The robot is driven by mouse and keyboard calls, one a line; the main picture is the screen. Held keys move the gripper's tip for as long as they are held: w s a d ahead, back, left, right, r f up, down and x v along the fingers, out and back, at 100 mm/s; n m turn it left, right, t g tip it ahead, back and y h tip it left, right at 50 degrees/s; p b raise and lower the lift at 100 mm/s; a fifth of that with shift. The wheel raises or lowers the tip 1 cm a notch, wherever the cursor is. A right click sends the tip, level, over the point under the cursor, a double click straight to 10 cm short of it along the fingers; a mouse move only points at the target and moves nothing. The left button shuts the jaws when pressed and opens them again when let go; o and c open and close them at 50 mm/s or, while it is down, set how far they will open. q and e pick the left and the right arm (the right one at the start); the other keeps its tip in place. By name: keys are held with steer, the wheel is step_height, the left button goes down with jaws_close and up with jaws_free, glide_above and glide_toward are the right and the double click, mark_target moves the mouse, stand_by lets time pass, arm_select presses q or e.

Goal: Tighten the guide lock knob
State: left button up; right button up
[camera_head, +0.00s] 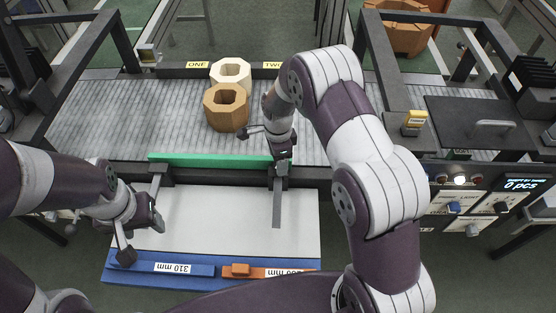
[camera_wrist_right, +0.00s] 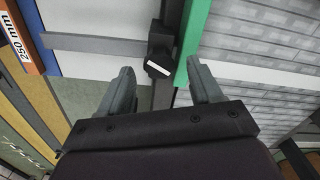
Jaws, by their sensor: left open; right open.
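The guide lock knob (camera_wrist_right: 159,66) is black with a white bar mark. In the right wrist view it lies between and just beyond the fingertips of my open right gripper (camera_wrist_right: 160,72), with no visible contact. In the head view the dark lock (camera_head: 282,169) sits at the right end of the green guide rail (camera_head: 210,160), partly hidden by the right gripper (camera_head: 264,146). A second dark clamp (camera_head: 161,174) holds the rail's left part. My left gripper (camera_head: 141,240) is open and empty over the white panel's left side.
A white hexagonal block (camera_head: 230,72) and a tan one (camera_head: 226,112) stand on the grey conveyor (camera_head: 110,110) behind the rail. A blue bar (camera_head: 190,268) with an orange piece (camera_head: 238,270) edges the white panel (camera_head: 220,220). A control panel (camera_head: 470,200) is at right.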

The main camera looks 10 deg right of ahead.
step_height(320, 180, up, 11)
steer(key=b, duration=0.2)
steer(key=shift+r, duration=0.15)
steer(key=s+d+n, duration=0.2)
steer(key=s+n, duration=0.7)
steer(key=s+d+n+t, duration=0.1)
steer(key=s+d+n, duration=0.1)
steer(key=s+n, duration=0.6)
steer(key=shift+s+d+r+n, duration=0.15)
steer(key=shift+s+r+n, duration=0.25)
steer(key=shift+s, duration=0.7)
steer(key=shift+s, duration=0.15)
